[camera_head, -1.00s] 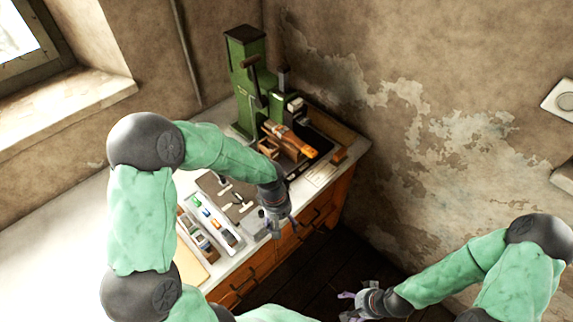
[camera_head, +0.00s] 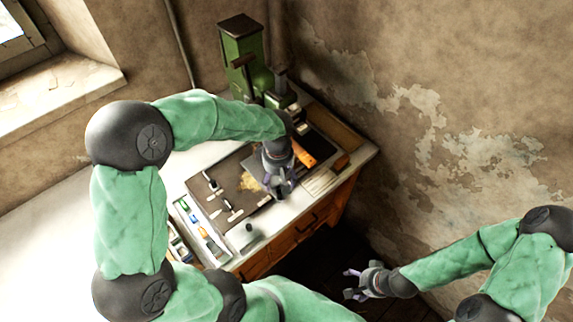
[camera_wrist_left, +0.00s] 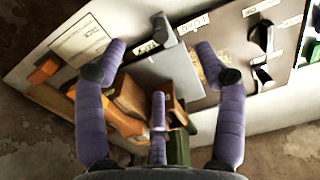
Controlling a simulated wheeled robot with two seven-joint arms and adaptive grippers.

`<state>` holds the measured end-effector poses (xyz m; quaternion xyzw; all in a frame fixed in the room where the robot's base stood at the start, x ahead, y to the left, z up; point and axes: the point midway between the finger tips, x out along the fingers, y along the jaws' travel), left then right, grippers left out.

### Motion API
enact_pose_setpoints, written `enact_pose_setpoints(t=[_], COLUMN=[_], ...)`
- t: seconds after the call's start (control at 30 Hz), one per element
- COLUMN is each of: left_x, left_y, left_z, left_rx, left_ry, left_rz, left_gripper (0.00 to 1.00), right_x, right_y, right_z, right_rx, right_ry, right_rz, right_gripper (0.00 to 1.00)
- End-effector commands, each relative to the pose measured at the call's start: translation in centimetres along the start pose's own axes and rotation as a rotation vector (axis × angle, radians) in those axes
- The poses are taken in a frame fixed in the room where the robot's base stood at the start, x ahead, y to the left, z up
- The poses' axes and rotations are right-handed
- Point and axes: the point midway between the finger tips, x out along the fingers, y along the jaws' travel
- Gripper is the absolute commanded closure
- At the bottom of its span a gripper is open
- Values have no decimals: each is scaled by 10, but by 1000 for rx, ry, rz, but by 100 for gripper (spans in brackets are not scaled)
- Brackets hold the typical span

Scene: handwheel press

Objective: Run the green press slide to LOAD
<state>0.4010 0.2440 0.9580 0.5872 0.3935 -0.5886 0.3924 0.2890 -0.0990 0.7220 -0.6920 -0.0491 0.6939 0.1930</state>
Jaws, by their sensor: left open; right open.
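The green press (camera_head: 243,50) stands upright at the back of the bench, with a dark lever on its front. My left gripper (camera_head: 281,190) is open and empty, above the bench in front of the press, beside a dark panel (camera_head: 232,183). My left arm hides part of the press base, and I cannot make out the slide or its LOAD mark. In the left wrist view the spread purple fingers (camera_wrist_left: 158,62) hang over a grey plate (camera_wrist_left: 172,75) and wooden blocks (camera_wrist_left: 128,97); a green part (camera_wrist_left: 179,150) shows below. My right gripper (camera_head: 354,286) is open, empty and away from the bench.
An orange piece (camera_head: 304,153) lies near my left gripper. Dark levers (camera_wrist_left: 262,37) with white labels stand on the panel. A tray of small coloured parts (camera_head: 201,232) is at the bench's front left. The wall (camera_head: 440,110) is close on the right.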

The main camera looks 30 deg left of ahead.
Motion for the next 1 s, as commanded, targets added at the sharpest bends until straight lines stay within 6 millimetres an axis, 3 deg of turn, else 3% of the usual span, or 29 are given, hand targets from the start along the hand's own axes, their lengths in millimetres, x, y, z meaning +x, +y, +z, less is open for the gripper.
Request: enact_pose_setpoints(t=[0.27, 0.7, 1.0], left_x=[21, 89, 98], left_y=[-1, 0, 0], left_z=[0, 0, 0], left_rx=[0, -1, 0], left_ry=[0, -1, 0], left_rz=[-2, -1, 0], left_gripper=[29, 29, 29], right_x=[14, 63, 70], right_y=[5, 22, 25], right_z=[0, -2, -2], right_rx=[0, 0, 0], right_ry=[-2, -1, -1], right_rz=[0, 0, 0], right_gripper=[26, 26, 26])
